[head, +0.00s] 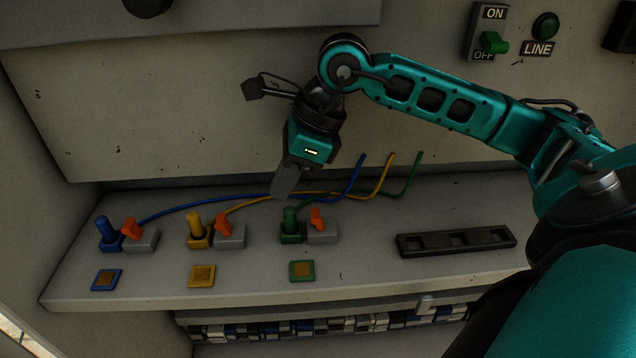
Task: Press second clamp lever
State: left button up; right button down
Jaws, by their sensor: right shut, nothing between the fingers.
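Three clamp units stand in a row on the grey shelf (350,262). The left one has a blue plug (106,232) and an orange lever (131,229). The middle one has a yellow plug (196,228) and an orange lever (222,222). The right one has a green plug (290,222) and an orange lever (317,219). All three levers stick up from grey blocks. My right gripper (284,190) is shut and empty, pointing down above and behind the green plug, right of the middle lever. It appears to touch no lever. My left gripper is out of view.
Blue, yellow and green cables (389,176) run from the plugs to the back panel. Coloured square pads (201,275) lie in front of the clamps. A black slotted tray (456,242) lies at right.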

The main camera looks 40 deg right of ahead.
jog(key=s+d, duration=0.1)
jog(key=d, duration=0.1)
jog(key=s+d+b, duration=0.1)
jog(key=s+d, duration=0.1)
jog(key=shift+f, duration=0.1)
jog(key=shift+s+d+b, duration=0.1)
jog(key=shift+d+b, duration=0.05)
jog(key=shift+b, duration=0.2)
dwell(0.3)
